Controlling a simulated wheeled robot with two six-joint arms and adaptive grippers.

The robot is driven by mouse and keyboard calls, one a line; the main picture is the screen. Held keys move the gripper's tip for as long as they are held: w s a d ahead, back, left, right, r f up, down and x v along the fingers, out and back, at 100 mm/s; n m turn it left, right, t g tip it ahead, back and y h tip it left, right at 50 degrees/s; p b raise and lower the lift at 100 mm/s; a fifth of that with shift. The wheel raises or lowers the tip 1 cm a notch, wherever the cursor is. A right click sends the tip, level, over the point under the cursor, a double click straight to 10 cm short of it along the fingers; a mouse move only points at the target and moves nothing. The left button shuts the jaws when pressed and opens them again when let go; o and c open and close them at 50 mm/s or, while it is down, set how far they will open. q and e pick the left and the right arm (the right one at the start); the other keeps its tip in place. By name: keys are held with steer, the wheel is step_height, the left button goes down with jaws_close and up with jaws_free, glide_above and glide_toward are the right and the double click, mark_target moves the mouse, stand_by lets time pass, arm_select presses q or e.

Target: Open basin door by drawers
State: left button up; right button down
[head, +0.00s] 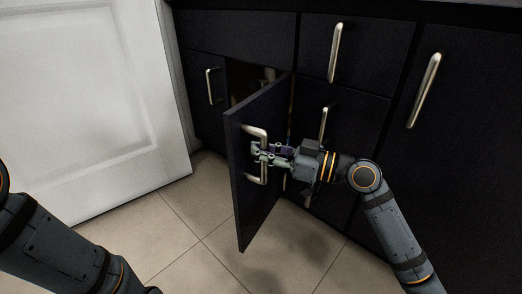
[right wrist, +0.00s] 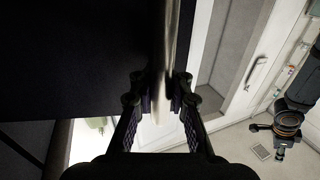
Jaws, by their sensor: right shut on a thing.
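The dark basin door (head: 250,205) by the drawers stands swung well out from the cabinet, with part of the dim opening (head: 246,82) showing behind it. Its metal bar handle (head: 263,178) is on the outer face near the free edge. My right gripper (head: 258,152) is shut around the middle of this handle. In the right wrist view, the handle (right wrist: 170,45) runs between the right fingertips (right wrist: 160,105), beside the dark door panel (right wrist: 75,60).
Drawers with metal handles (head: 336,52) are right of the opening, and another dark door (head: 450,110) is farther right. A left cabinet door (head: 196,70) is shut. A white room door (head: 100,90) stands at the left. Tiled floor (head: 180,220) in front is clear.

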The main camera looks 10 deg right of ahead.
steer(key=c, duration=1.3)
jaws_free()
steer(key=shift+s+a, duration=0.1)
steer(key=shift+o, duration=0.2)
steer(key=shift+r, duration=0.1)
step_height(320, 180, up, 10)
steer(key=shift+f, duration=0.15)
